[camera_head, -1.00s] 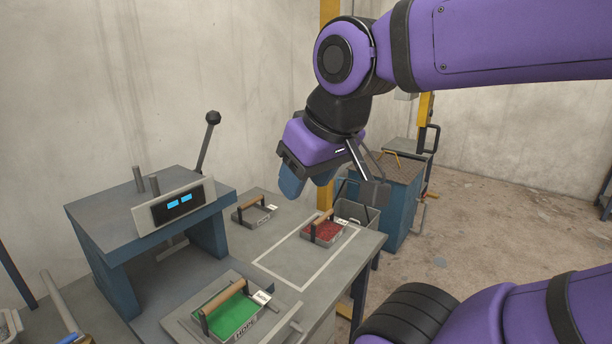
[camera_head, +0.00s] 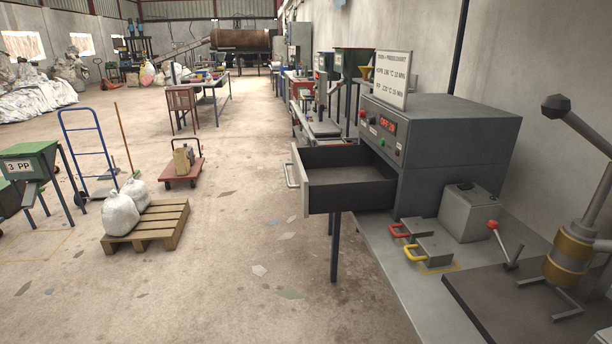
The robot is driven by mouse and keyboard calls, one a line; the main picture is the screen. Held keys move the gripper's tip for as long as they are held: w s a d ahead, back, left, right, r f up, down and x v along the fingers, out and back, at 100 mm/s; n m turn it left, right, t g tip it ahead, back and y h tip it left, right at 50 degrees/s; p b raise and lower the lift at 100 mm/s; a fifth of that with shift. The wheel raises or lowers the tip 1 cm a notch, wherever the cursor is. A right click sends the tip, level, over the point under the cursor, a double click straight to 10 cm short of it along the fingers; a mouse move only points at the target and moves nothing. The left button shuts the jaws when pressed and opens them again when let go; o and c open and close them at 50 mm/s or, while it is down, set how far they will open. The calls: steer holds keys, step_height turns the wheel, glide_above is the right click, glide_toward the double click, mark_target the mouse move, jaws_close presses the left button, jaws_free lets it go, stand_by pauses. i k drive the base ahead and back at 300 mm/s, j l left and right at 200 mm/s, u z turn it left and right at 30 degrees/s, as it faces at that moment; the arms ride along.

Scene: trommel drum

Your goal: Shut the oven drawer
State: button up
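The oven (camera_head: 455,135) is a dark grey box with a red lit display, standing on a grey bench at the right of the head view. Its drawer (camera_head: 350,190) is pulled well out to the left and looks empty inside. The drawer's pale handle (camera_head: 290,172) is on its left-hand front panel. My gripper and arm are out of the picture now, so I cannot see the fingers.
Two small moulds with red and yellow handles (camera_head: 415,240), a grey box (camera_head: 470,210) and a lever press (camera_head: 575,250) are on the bench (camera_head: 400,290). Left of the drawer, the floor (camera_head: 240,270) is mostly open, with scraps, a pallet (camera_head: 150,225) and a red trolley (camera_head: 182,172).

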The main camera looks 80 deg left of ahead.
mark_target(331, 178)
steer(key=u, duration=2.75)
steer(key=i+j, duration=0.15)
steer(key=i, duration=0.35)
steer(key=i+j+z, duration=0.1)
steer(key=i, duration=0.4)
steer(key=i+j, duration=0.25)
steer(key=i, duration=0.25)
steer(key=i+j+z, duration=0.15)
steer(key=i, duration=0.35)
steer(key=i+j, duration=0.35)
steer(key=i+l+z, duration=0.05)
steer(key=i, duration=0.05)
